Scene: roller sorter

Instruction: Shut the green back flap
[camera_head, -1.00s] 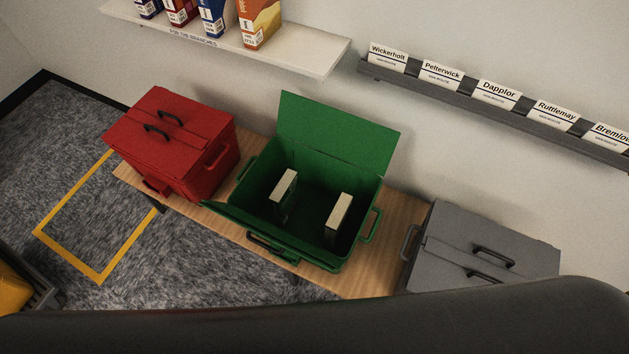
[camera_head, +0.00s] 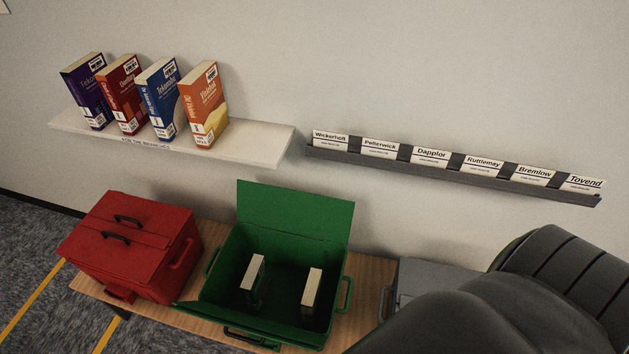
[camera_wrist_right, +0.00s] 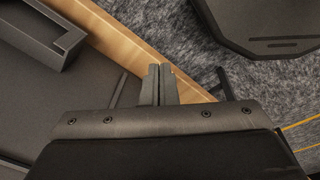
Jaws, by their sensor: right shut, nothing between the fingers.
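The green crate (camera_head: 209,292) stands open on the wooden table in the head view, with two books (camera_head: 253,274) (camera_head: 311,290) upright inside. Its green back flap (camera_head: 296,212) stands raised at the wall side, leaning slightly back. Its front flap (camera_head: 229,326) hangs outward at the near side. My right gripper (camera_wrist_right: 159,72) shows in the right wrist view, its fingers together and empty, above the table's edge beside a dark grey surface with a handle. It is apart from the green crate, which that view does not show. My left gripper is in neither view.
A shut red crate (camera_head: 131,246) stands left of the green one. A grey crate (camera_head: 433,277) stands right, partly hidden by my arm. A white shelf (camera_head: 251,145) with several books and a dark rail (camera_head: 452,174) with name cards are on the wall above.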

